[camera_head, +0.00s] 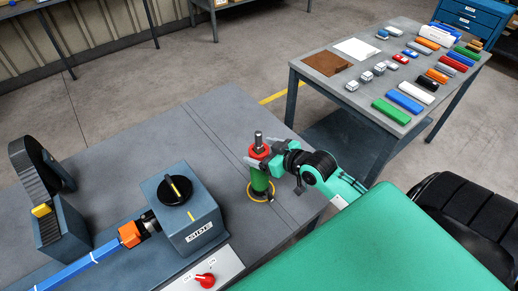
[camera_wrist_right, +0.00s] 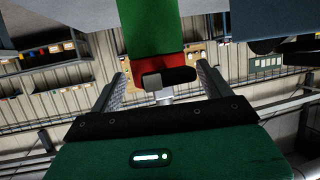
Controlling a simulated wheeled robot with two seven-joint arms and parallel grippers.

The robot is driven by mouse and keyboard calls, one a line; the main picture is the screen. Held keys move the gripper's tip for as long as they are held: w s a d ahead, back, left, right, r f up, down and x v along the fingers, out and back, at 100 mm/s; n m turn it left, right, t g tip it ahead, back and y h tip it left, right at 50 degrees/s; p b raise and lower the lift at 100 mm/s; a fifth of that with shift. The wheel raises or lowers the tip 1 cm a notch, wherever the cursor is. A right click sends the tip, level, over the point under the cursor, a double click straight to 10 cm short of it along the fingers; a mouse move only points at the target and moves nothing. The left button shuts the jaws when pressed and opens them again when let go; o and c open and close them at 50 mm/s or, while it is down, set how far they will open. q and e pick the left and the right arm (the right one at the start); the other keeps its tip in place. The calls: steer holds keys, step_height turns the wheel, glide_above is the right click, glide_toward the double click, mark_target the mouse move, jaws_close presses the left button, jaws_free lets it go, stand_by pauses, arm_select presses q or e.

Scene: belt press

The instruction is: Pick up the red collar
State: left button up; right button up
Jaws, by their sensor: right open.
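The red collar (camera_head: 259,152) sits on top of a green cylinder (camera_head: 259,180), with a grey pin (camera_head: 258,137) rising from its middle. The cylinder stands upright inside a yellow ring on the grey bench. My right gripper (camera_head: 266,156) is at collar height, reaching in from the right with its fingers on either side of the collar. In the right wrist view the collar (camera_wrist_right: 180,75) appears below the green cylinder (camera_wrist_right: 155,28), between the two spread fingers (camera_wrist_right: 160,86), with gaps on both sides. My left gripper is out of view.
A blue-grey box (camera_head: 188,215) with a black knob stands left of the cylinder. A panel with a red switch (camera_head: 205,280) is at the front. A belt wheel (camera_head: 40,170) is at far left. Another table (camera_head: 345,90) with coloured blocks stands behind right.

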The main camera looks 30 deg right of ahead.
steer(key=shift+w+a+f, duration=0.2)
steer(key=shift+w+f, duration=0.05)
steer(key=shift+w, duration=0.35)
steer(key=c, duration=1.3)
steer(key=shift+o, duration=0.2)
step_height(320, 180, up, 20)
steer(key=b, duration=0.1)
steer(key=shift+b, duration=0.3)
